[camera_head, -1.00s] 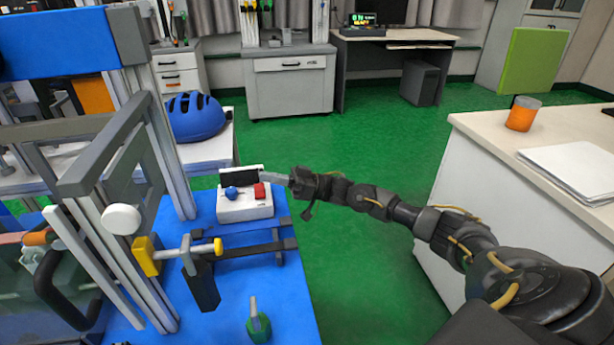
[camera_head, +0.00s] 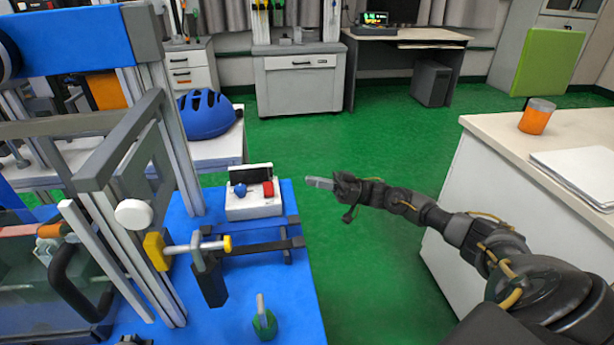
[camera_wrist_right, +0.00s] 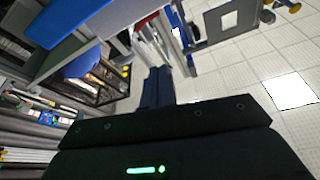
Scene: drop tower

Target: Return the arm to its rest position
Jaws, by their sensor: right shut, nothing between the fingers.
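My right arm reaches in from the right in the head view. Its gripper (camera_head: 318,183) is shut and empty, over the green floor just right of the blue table (camera_head: 290,300). It is apart from the white control box (camera_head: 252,205), which has a blue knob (camera_head: 240,190), a red button (camera_head: 268,189) and a dark screen. In the right wrist view the dark shut fingers (camera_wrist_right: 158,88) point away from the camera. My left gripper is not in view.
The blue-topped tower frame (camera_head: 180,150) stands at the left. A yellow-ended clamp (camera_head: 190,248) and a green weight (camera_head: 264,325) are on the blue table. A white counter (camera_head: 480,150) with an orange cup (camera_head: 536,116) is at the right. Green floor lies between.

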